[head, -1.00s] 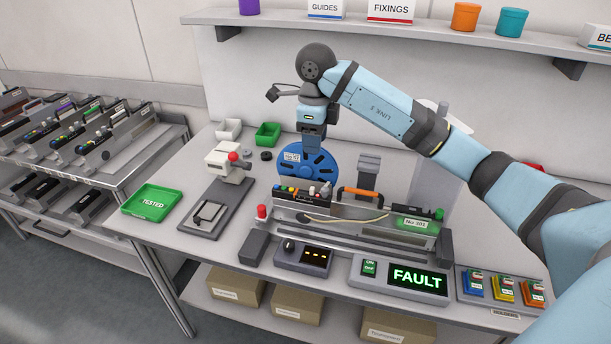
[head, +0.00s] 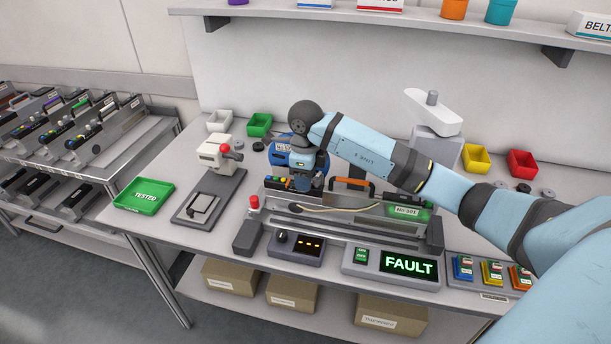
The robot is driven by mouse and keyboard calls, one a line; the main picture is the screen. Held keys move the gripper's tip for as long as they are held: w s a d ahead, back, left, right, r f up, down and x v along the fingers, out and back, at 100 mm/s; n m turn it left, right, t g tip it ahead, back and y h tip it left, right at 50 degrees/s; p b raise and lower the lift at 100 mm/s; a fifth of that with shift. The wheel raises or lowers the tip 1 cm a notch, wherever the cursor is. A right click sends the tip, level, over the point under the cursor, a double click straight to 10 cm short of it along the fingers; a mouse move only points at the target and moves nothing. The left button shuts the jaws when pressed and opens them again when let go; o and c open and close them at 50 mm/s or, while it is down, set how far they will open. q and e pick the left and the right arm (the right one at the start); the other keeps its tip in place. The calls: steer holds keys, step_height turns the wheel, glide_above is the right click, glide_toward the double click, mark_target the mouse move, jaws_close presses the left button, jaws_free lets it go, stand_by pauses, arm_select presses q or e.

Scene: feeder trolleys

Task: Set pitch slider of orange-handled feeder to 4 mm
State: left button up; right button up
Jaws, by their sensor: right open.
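The orange-handled feeder (head: 345,207) lies in the grey test stand on the bench, with its orange handle (head: 355,182) on top and a green reel section labelled No 301 (head: 408,211) at its right end. Coloured parts line the top of its left end. My right gripper (head: 303,184) points down over that left end, close to the coloured parts. It is open, though its fingertips are small and hard to make out. The pitch slider cannot be told apart here; the gripper covers part of that area. My left gripper is not in view.
A blue reel (head: 287,150) stands behind the gripper. In front are a small panel with a knob (head: 295,247) and a display reading FAULT (head: 408,263).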

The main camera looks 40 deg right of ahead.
jaws_close()
steer(key=shift+w+a+b, duration=0.25)
steer(key=shift+w+b, duration=0.05)
steer(key=shift+w, duration=0.1)
steer(key=shift+w+a, duration=0.25)
jaws_free()
